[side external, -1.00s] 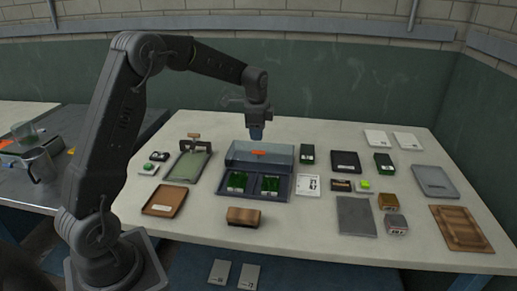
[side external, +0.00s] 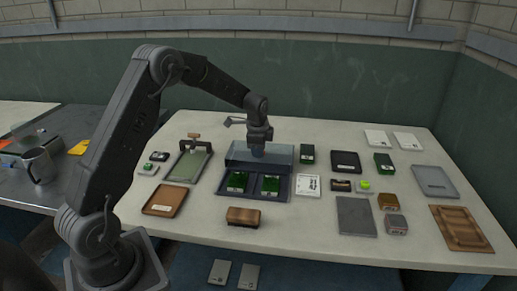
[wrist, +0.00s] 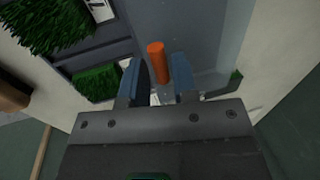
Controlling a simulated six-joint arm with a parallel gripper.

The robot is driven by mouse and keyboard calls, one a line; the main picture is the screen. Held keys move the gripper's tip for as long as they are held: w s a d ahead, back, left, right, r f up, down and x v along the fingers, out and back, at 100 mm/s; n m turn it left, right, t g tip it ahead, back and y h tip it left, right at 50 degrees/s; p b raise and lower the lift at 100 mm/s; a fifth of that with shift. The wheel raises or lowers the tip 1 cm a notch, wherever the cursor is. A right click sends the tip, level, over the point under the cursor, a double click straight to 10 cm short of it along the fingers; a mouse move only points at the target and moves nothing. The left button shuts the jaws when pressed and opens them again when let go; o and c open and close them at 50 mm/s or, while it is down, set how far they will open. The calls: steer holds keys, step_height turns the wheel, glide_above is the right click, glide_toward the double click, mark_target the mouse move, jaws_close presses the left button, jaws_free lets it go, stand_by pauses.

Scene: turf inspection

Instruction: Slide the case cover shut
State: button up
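The case (side external: 254,196) is a dark tray holding two green turf samples in its front part. Its clear bluish cover (side external: 238,154) sits over the back part, leaving the front part uncovered. My gripper (side external: 257,150) is low over the cover, pointing down. In the wrist view the orange handle (wrist: 156,62) of the cover stands between the two blue fingers of my gripper (wrist: 157,78), with gaps at its sides. The fingers are open. In the side view my gripper hides the handle.
A wooden block (side external: 243,216) lies in front of the case. A framed green panel (side external: 189,165) is to its left. A dark green box (side external: 307,153) stands close to its right, with a white card (side external: 308,185) in front. Several more boxes and plates lie further right.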

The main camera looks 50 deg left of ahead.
jaws_close()
steer(key=s+d, duration=0.9)
steer(key=shift+s+d, duration=0.2)
steer(key=shift+d, duration=0.05)
steer(key=shift+o, duration=1.5)
jaws_free()
step_height(320, 180, up, 14)
steer(key=s+d, duration=0.1)
steer(key=s, duration=0.1)
steer(key=shift+d+f, duration=0.2)
steer(key=shift+d, duration=0.2)
